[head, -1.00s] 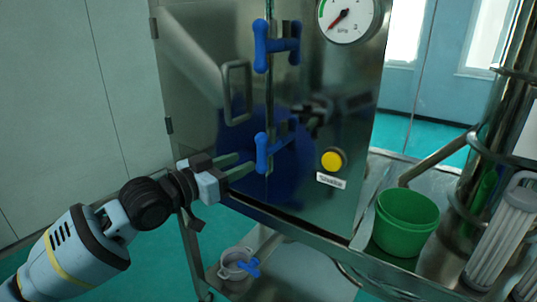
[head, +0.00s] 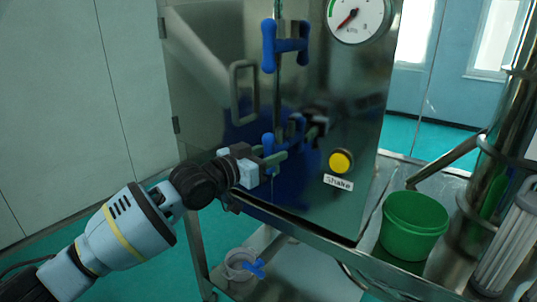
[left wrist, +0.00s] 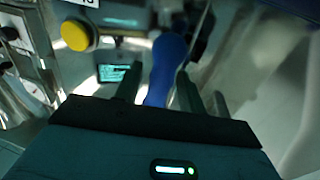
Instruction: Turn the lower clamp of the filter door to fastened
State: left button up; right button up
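The lower clamp (head: 268,148) of the filter door is a blue handle with rounded ends. It stands upright at the seam of the steel door (head: 215,100), below the upper clamp (head: 269,45). In the left wrist view the blue handle (left wrist: 165,68) lies between the gripper's fingers (left wrist: 163,90), which look open, with a gap on the left side. Whether a finger touches it, I cannot tell. My right gripper is not in view.
A yellow button (head: 341,161) and a pressure gauge (head: 357,17) are on the steel front, right of the clamps. A door handle (head: 243,92) is to their left. A green bucket (head: 412,228) stands at the right. A grey pot (head: 238,265) sits on the lower shelf.

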pick_arm(q)
grip_shut()
